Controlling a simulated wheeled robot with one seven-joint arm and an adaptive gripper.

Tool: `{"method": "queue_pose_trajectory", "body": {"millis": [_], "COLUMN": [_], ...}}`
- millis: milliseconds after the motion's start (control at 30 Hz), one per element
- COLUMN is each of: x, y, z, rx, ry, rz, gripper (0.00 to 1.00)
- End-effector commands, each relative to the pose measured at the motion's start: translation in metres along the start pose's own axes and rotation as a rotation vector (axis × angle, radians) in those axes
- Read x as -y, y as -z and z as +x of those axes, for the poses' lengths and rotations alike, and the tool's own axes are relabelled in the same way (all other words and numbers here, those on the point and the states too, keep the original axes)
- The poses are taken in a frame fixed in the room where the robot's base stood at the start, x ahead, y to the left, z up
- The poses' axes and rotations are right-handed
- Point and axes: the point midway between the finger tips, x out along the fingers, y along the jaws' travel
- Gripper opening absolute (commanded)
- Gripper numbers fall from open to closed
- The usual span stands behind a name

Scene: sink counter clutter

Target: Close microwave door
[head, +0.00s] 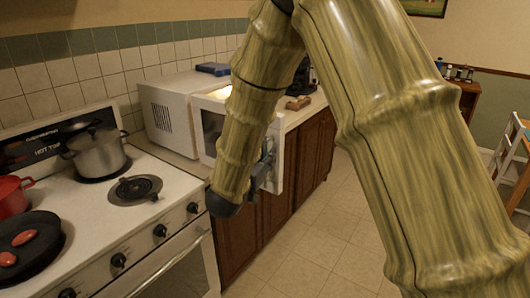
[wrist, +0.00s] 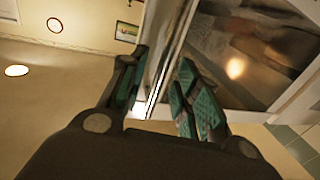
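The white microwave (head: 168,118) stands on the counter against the tiled wall. Its door (head: 209,128) is open and swung out toward the front, over the counter's edge; my arm hides the middle of it. My gripper (head: 266,168) is at the door's free outer end, partly hidden by my arm. In the wrist view my gripper (wrist: 163,60) has its two fingers apart. The white edge of the door (wrist: 172,45) shows between them, with the dark glass on the right. I cannot tell whether the fingers touch the door.
A stove (head: 165,205) with a steel pot (head: 98,155), a red pot (head: 12,196) and a black pan (head: 30,245) is at the left. A blue item (head: 213,69) lies on the microwave. The floor (head: 325,230) in front of the cabinets is clear.

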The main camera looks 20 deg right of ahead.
Motion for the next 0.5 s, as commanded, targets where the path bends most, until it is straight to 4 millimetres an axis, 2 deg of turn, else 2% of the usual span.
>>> {"method": "queue_pose_trajectory", "body": {"millis": [200,500], "x": [0.0,0.0], "y": [0.0,0.0], "z": [0.014,0.015], "rx": [0.001,0.001], "ry": [0.0,0.0], "rz": [0.001,0.0], "gripper": [0.32,0.32]}}
